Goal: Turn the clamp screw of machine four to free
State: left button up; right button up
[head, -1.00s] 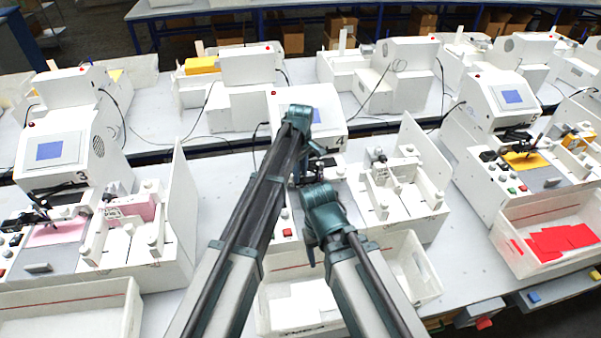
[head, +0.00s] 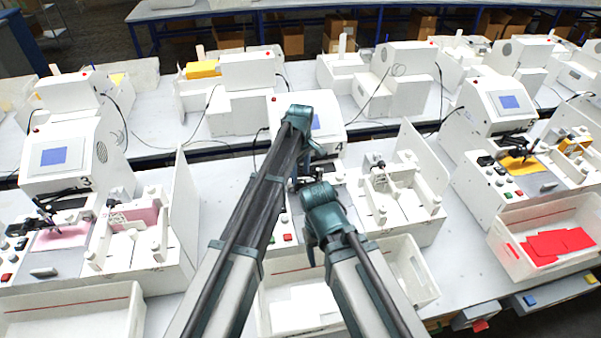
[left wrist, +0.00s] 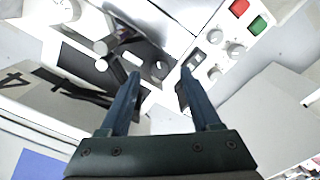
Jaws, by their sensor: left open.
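Machine four (head: 337,147), a white plotter with a "4" on its head and a blue screen, stands in the middle of the head view, partly hidden by my arms. My left gripper (head: 307,180) is at its front and mostly covered by the arm links. In the left wrist view my left gripper (left wrist: 160,74) is open, its two dark fingers apart above the dark carriage parts (left wrist: 140,50) of the machine. Small pale round parts show near the fingertips. I cannot tell which is the clamp screw or whether it is turned.
The wrist view shows a red button (left wrist: 239,7), a green button (left wrist: 258,25) and several grey knobs close to the right finger. Machine three (head: 62,155) stands left. A white bin (head: 405,270) is in front, and another bin with red sheets (head: 555,245) is right.

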notch_tip(320, 180, up, 11)
jog(key=p, duration=1)
